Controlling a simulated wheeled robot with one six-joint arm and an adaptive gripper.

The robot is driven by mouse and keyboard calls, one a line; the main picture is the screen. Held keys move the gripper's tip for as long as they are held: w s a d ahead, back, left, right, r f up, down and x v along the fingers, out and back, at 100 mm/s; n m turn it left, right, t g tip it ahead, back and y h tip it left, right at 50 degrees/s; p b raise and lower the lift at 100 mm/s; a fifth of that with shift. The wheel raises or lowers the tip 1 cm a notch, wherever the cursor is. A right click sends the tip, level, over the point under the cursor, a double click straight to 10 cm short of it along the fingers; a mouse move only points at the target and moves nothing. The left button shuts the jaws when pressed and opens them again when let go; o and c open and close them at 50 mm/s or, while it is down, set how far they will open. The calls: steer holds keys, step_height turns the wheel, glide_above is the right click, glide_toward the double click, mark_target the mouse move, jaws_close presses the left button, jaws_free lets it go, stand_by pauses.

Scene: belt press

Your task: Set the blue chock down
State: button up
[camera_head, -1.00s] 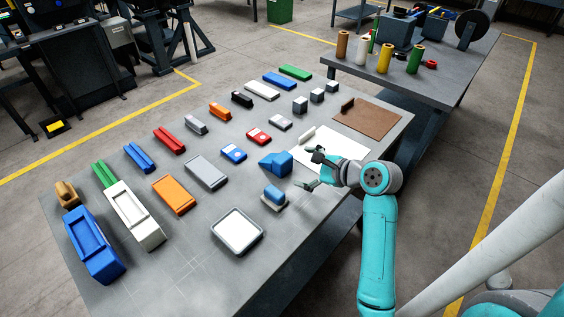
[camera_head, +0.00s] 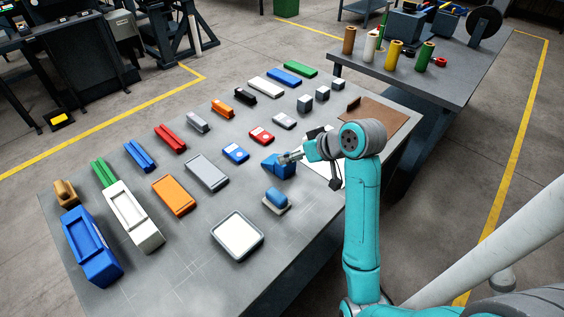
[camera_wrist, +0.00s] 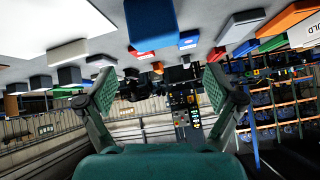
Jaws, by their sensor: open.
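The blue chock (camera_head: 276,168), a wedge-shaped block, rests on the grey table near its right part, left of the white sheet. My gripper (camera_head: 289,157) is at the chock's upper right side; the head view does not show whether they touch. In the wrist view, which is turned upside down, the gripper's two fingers (camera_wrist: 160,88) are spread wide with nothing between them. A blue block, which looks like the chock (camera_wrist: 152,25), is at the top of that view, outside the fingers.
A blue rounded piece on a grey base (camera_head: 276,199) and a white-topped tray (camera_head: 238,236) lie in front. A blue labelled block (camera_head: 235,153) and a red one (camera_head: 261,137) lie close behind. A white sheet (camera_head: 325,176) and brown board (camera_head: 372,120) lie right.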

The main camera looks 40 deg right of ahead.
steer(key=shift+w+f+n, duration=0.6)
steer(key=shift+w+f, duration=1.3)
steer(key=shift+w, duration=0.05)
steer(key=shift+w+f+n, duration=0.6)
steer(key=shift+w+f, duration=1.3)
